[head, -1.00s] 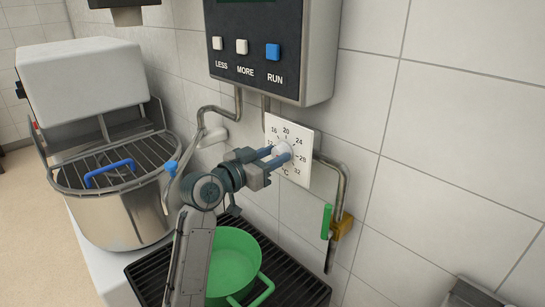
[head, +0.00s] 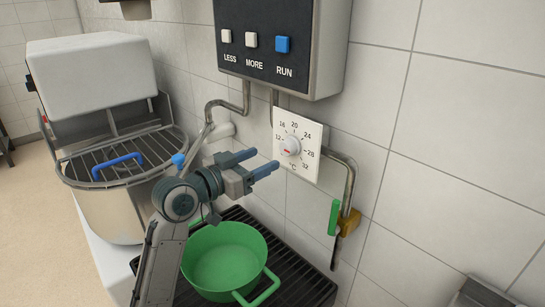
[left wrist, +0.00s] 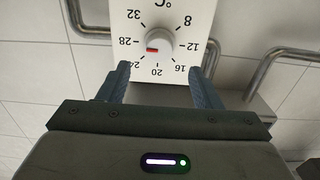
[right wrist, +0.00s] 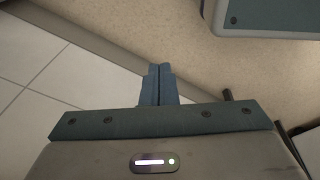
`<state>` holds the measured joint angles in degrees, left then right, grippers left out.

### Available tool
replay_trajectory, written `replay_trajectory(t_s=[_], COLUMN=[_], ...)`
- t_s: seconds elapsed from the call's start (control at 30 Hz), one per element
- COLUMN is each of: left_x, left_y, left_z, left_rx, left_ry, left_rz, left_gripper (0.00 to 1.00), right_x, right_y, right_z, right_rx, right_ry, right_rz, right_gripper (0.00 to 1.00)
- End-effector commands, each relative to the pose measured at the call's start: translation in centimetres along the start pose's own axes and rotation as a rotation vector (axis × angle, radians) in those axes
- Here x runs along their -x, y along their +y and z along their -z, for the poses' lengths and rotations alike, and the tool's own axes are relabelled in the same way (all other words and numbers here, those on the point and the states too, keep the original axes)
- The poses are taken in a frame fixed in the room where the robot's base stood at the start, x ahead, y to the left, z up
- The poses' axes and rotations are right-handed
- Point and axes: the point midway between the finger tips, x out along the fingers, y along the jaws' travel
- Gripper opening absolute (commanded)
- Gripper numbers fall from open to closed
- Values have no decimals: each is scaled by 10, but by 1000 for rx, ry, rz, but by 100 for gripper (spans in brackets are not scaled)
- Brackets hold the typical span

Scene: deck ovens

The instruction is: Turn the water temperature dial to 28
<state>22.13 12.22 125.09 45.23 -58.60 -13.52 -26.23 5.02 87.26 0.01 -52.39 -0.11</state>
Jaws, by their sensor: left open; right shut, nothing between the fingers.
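The white temperature dial plate (head: 315,138) is on the tiled wall under the control box, numbered from 8 to 32. Its round pale knob (head: 291,146) has a red mark. My right gripper (right wrist: 159,70) is shut and empty above the floor, outside the head view.
The control box (head: 321,45) with LESS, MORE and RUN buttons hangs above the dial. Pipes (head: 349,178) and a green-handled valve (head: 333,217) are beside it. A green pot (head: 224,262) stands on the black rack below. A mixer with a steel bowl (head: 110,215) is at left.

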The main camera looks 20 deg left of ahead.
Motion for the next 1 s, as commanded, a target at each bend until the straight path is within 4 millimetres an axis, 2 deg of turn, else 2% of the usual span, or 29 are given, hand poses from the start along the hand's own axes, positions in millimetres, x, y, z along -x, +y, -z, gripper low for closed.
replay_trajectory(t_s=[0.1, 0.33, 1.0], left_x=[18, 35, 38], left_y=[0, 0, 1], left_z=[-2, -1, 0], left_rx=[-5, -1, 1], left_ry=[-3, -2, -1], left_rz=[0, -1, -2], left_gripper=[59, 59, 59], right_x=[6, 14, 15], right_y=[0, 0, 0], right_z=[5, 10, 12], right_rx=[1, 2, 2], right_ry=[4, 6, 6], right_rz=[0, 0, -2], right_gripper=[0, 0, 0])
